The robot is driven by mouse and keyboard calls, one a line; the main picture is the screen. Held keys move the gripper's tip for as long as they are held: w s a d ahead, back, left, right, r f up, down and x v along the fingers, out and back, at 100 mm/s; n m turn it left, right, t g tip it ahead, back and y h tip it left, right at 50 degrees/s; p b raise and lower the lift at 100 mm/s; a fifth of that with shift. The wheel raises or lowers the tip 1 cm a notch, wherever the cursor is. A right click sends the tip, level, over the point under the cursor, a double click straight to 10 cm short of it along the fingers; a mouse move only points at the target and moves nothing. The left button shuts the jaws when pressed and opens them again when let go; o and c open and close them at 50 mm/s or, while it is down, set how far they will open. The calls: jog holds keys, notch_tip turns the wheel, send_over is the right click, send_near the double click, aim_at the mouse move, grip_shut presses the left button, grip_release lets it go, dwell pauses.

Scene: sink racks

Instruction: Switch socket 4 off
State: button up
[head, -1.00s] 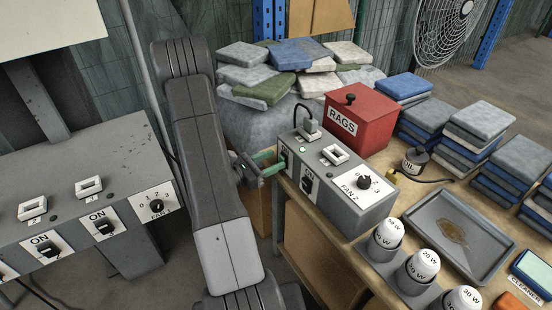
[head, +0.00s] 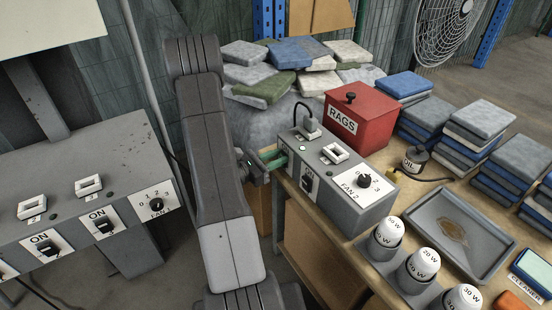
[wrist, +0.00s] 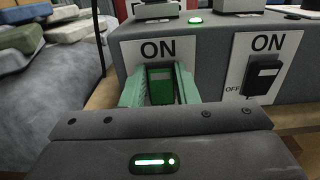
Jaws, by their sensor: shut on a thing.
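My gripper (wrist: 160,88) has pale green fingers closed around a green rocker switch (wrist: 161,85) on the front face of a grey box. An ON label (wrist: 158,49) shows above it; the rest of its plate is hidden by my gripper. A green lamp (wrist: 195,20) on the box top behind this switch is lit. In the head view my gripper (head: 274,160) meets the left end of the grey box (head: 370,213). A socket with a black-corded plug (head: 310,127) is above it. I cannot read which socket is number 4.
A second black switch (wrist: 263,76) with ON and OFF marks is close to the right. An empty white socket (head: 335,152) and the FAN 2 dial (head: 364,181) share the box. A red RAGS box (head: 359,122) stands behind. Another switch box (head: 75,185) is at left.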

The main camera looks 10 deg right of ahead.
jog(key=shift+a+f+t+h+b, duration=0.1)
jog(key=shift+f+t+h+b, duration=0.2)
jog(key=shift+h+b, duration=0.8)
jog(key=shift+a+f+t+h+b, duration=0.1)
jog(key=shift+f+t+h+b, duration=0.2)
jog(key=shift+b, duration=1.5)
jog(key=shift+r, duration=0.15)
jog(key=o, duration=1)
jog(key=shift+a, duration=0.15)
jog(key=v, duration=1.3)
jog(key=shift+a, duration=0.25)
jog(key=shift+s, duration=0.15)
jog(key=shift+x, duration=6.85)
